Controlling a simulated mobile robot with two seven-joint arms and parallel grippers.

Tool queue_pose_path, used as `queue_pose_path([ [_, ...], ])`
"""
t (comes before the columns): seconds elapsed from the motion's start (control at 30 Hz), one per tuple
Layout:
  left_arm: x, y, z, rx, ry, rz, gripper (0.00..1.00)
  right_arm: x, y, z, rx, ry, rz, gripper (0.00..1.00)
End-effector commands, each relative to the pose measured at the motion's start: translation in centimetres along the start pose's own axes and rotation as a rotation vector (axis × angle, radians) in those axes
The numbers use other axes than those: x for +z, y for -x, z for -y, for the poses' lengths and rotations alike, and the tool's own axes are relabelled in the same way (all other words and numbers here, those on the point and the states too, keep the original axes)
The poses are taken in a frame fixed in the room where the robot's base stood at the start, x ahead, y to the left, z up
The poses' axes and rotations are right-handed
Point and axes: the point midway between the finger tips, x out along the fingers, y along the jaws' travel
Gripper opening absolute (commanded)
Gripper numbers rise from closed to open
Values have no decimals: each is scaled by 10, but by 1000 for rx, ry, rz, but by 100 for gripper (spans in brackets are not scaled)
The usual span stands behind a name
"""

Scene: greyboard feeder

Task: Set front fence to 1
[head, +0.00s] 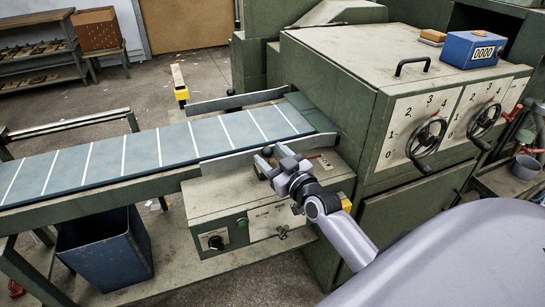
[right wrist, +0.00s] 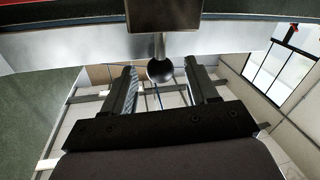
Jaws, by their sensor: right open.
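The front fence (head: 225,162) is a grey metal strip along the near edge of the belt. My right gripper (head: 268,160) is at the fence's right part, above the beige control box. In the right wrist view, a black ball knob (right wrist: 160,70) on a short metal stem hangs from a dark block (right wrist: 163,16). The open fingers of my right gripper (right wrist: 161,80) are on either side of the knob, with gaps showing. A small plate with red marks (head: 322,162) lies right of the gripper; its numbers are too small to read. My left gripper is out of view.
The striped belt (head: 140,155) runs left from the green machine (head: 345,110). A rear fence (head: 235,102) lines its far side. Two handwheels (head: 426,137) with numbered dials are on the machine's front. A blue bin (head: 105,250) stands under the belt.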

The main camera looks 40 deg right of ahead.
Motion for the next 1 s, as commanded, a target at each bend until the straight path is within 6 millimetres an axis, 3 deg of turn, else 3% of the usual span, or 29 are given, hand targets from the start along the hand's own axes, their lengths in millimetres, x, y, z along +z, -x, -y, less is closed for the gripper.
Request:
queue_pose_path([
  [0.1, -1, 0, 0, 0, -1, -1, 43, 0, 0, 0, 0, 0, 0, 55],
  [0.27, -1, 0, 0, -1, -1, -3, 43, 0, 0, 0, 0, 0, 0, 3],
  [0.3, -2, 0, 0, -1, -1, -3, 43, 0, 0, 0, 0, 0, 0, 0],
  [0.63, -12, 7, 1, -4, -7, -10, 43, -2, 10, 1, -1, 1, 1, 0],
  [0.9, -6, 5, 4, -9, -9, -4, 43, -1, 10, 2, -1, 0, -1, 0],
  [0.93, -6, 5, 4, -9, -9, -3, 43, -1, 10, 2, -1, 0, -1, 40],
  [1.0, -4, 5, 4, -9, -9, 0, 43, -1, 10, 2, -1, 0, -2, 58],
])
